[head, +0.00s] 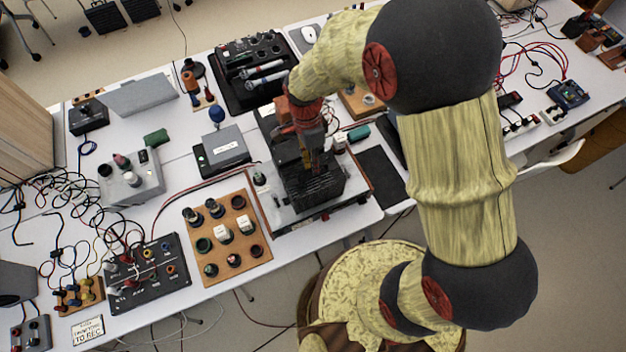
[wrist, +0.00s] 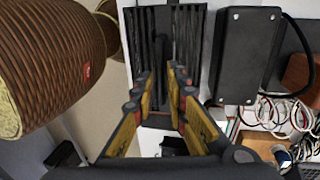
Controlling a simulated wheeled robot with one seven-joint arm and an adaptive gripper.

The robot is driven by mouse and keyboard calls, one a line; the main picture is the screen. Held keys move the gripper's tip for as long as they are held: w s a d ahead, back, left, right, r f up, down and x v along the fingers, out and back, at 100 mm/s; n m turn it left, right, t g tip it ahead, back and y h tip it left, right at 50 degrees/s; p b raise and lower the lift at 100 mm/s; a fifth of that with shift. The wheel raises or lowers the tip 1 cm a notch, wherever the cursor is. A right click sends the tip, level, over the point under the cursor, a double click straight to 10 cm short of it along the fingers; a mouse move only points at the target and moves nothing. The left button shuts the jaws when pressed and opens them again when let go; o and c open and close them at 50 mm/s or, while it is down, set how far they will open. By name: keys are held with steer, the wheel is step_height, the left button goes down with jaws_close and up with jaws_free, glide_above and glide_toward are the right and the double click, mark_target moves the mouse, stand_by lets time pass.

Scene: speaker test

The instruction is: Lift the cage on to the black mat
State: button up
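The cage appears to be the black slotted box (head: 322,188) on a pale board in the middle of the bench. It also shows in the wrist view (wrist: 187,38), just beyond my fingertips. My gripper (head: 312,160) points down over the cage and hides part of its top. In the wrist view, my two fingers (wrist: 162,82) stand apart with a gap between them. I cannot tell whether they touch the cage. The flat black mat (head: 380,178) lies right of the cage near the front edge of the bench, and its top looks bare.
A wooden board with several knobs (head: 228,265) stands left of the cage. A grey-topped box (head: 222,148) is behind it. A black tray with microphones (head: 232,88) lies at the back. In the wrist view, a black box (wrist: 247,55) and loose cables (wrist: 272,112) are right of the cage.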

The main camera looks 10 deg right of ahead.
step_height(320, 180, down, 2)
steer(key=shift+s+f, duration=0.15)
jaws_close()
stand_by(1.1)
step_height(320, 180, up, 10)
steer(key=shift+r+p, duration=0.1)
steer(key=shift+p, duration=0.35)
steer(key=shift+r, duration=0.1)
step_height(320, 180, up, 3)
steer(key=p, duration=0.2)
steer(key=shift+r+p, duration=0.1)
steer(key=shift+p, duration=0.3)
steer(key=shift+s, duration=0.1)
